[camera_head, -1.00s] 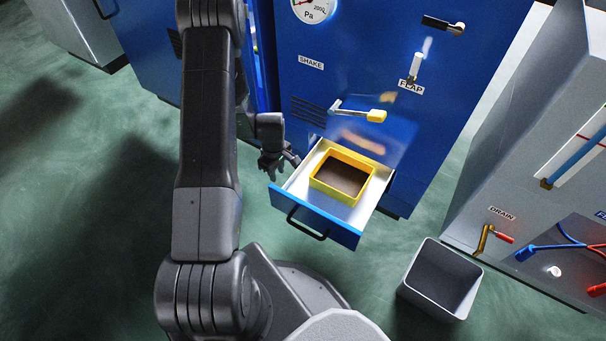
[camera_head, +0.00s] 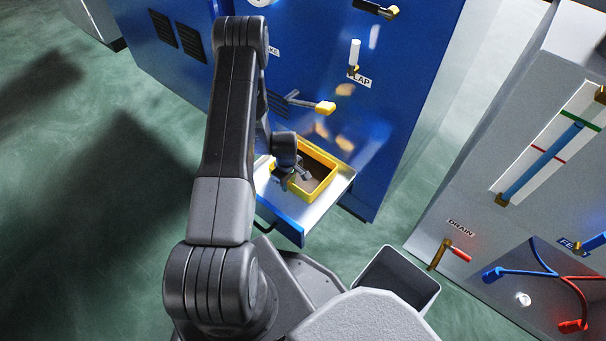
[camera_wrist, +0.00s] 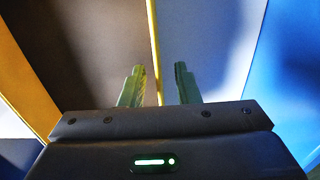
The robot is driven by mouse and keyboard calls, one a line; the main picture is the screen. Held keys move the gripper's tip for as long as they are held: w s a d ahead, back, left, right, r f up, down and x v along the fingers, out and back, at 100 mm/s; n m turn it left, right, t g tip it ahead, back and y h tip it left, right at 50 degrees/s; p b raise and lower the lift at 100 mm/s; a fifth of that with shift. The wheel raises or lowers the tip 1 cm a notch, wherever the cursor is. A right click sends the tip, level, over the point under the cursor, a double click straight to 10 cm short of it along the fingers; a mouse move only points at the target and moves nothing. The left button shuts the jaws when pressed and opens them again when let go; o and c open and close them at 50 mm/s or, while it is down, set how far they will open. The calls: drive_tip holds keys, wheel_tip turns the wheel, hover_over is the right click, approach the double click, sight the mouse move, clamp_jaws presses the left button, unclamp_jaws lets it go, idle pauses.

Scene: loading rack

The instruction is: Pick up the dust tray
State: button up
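The dust tray is a yellow-rimmed box (camera_head: 318,154) with brown dust inside. It sits in the pulled-out drawer (camera_head: 281,219), which has a blue front and a pale inside. My gripper (camera_head: 305,173) is at the tray's left side in the head view, and my arm partly hides the tray and drawer there. In the wrist view my gripper (camera_wrist: 160,85) is open, with its two green-tinted fingers apart. The tray's thin yellow wall (camera_wrist: 155,40) runs between the fingers, brown dust to its left and pale drawer floor to its right. Contact with the wall cannot be told.
The blue cabinet (camera_head: 400,130) rises behind the drawer, with a yellow-tipped shake lever (camera_head: 325,108) above the tray. A grey bin (camera_head: 420,285) stands on the floor at right, near a grey panel (camera_head: 500,160) with a red-handled drain valve (camera_head: 455,252). Green floor is clear at left.

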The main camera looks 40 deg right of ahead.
clamp_jaws()
drive_tip(key=shift+r, duration=0.2)
idle(0.3)
drive_tip(key=shift+r+p, duration=0.3)
drive_tip(key=shift+r, duration=0.2)
drive_tip(key=shift+s+a+p, duration=0.2)
drive_tip(key=shift+s+a, duration=0.15)
drive_tip(key=shift+a, duration=0.9)
drive_tip(key=shift+s+a+p, duration=0.2)
drive_tip(key=shift+s+a, duration=0.2)
drive_tip(key=shift+a, duration=0.85)
drive_tip(key=shift+s+a+p, duration=0.2)
drive_tip(key=shift+s+a, duration=0.15)
drive_tip(key=shift+a, duration=0.9)
wheel_tip(320, 180, up, 14)
drive_tip(key=p, duration=0.3)
drive_tip(key=shift+f, duration=0.15)
